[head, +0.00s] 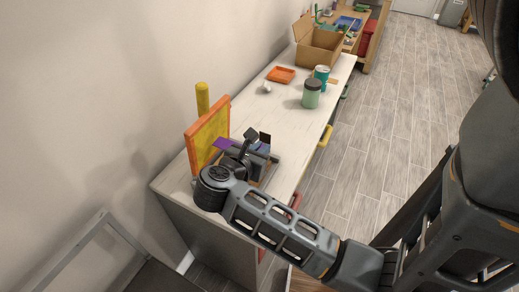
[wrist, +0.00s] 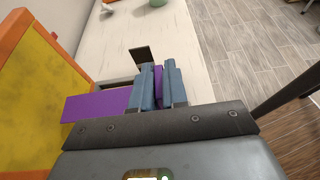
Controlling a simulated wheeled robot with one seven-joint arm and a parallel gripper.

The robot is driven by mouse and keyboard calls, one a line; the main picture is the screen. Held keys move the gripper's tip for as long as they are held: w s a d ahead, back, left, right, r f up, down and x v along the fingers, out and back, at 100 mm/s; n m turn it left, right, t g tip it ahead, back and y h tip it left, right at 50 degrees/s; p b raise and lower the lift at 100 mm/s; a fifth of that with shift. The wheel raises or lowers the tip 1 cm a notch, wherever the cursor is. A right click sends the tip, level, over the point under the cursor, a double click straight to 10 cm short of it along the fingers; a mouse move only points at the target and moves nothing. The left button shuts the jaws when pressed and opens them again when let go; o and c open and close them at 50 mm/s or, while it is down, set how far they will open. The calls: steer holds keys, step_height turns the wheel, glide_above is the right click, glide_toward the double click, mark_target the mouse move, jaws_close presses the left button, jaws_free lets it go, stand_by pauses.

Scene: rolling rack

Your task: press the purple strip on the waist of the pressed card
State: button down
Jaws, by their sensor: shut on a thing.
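The purple strip (head: 222,144) shows at the left of my gripper (head: 258,146), in front of an upright yellow panel with an orange frame (head: 210,134). In the wrist view, a flat purple piece (wrist: 97,106) reaches left toward the panel. My gripper (wrist: 159,86) is shut, with a purple part (wrist: 158,82) between its blue-grey fingers. Whether both purple parts are one strip is hidden. A small dark plate (wrist: 141,54) stands just beyond the fingers. I cannot pick out the pressed card for certain, and my wrist hides much of the area below.
The pale worktop (head: 284,128) is clear beyond the gripper. Farther back are a green jar (head: 312,94), a teal can (head: 322,73), an orange tray (head: 281,75) and a cardboard box (head: 318,48). A yellow cylinder (head: 202,98) stands behind the panel, near the wall.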

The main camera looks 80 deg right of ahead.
steer(key=shift+a+f+b, duration=0.1)
steer(key=shift+f+b, duration=3.35)
steer(key=shift+f, duration=0.65)
steer(key=shift+f, duration=0.15)
steer(key=c, duration=1.1)
jaws_free()
steer(key=v, duration=0.5)
steer(key=b+v, duration=0.1)
steer(key=v, duration=0.2)
steer(key=shift+s+a, duration=0.1)
steer(key=shift+s, duration=0.25)
